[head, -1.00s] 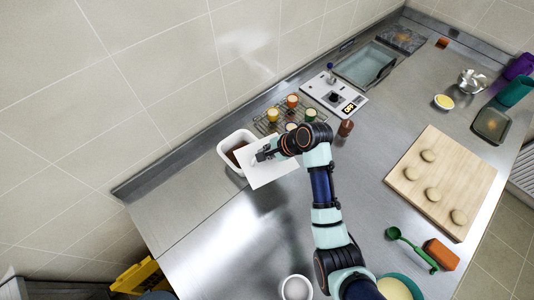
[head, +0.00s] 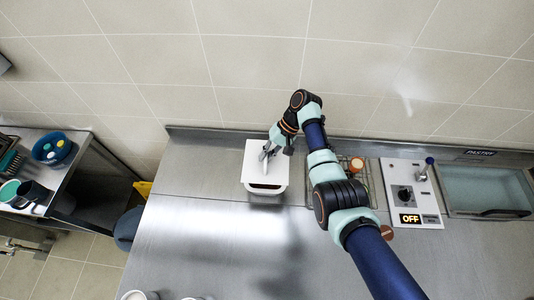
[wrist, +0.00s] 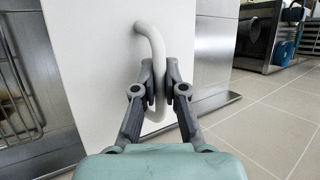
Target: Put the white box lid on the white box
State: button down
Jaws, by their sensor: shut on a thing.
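The white box lid (head: 254,164) is a flat white plate with a curved white handle (wrist: 152,40). My gripper (head: 267,153) is shut on that handle, and the wrist view shows both fingers (wrist: 160,85) closed around it. The white box (head: 267,190) stands on the steel counter near the wall. The lid covers most of the box's top in the head view, with the box's front rim and a thin opening showing along the near edge. I cannot tell whether the lid touches the box.
A wire rack (head: 368,181) with small cups is right of the box, partly behind my arm. A scale-like device reading OFF (head: 408,197) and a sink-like basin (head: 487,190) are further right. The counter in front of the box is clear.

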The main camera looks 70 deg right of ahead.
jog(key=shift+f+b, duration=2.4)
jog(key=shift+b, duration=0.05)
jog(key=shift+f+b, duration=0.55)
jog(key=shift+f, duration=0.25)
jog(key=shift+f, duration=0.25)
jog(key=shift+f, duration=0.3)
jog(key=c, duration=1.2)
grip_release()
jog(key=shift+o, duration=0.2)
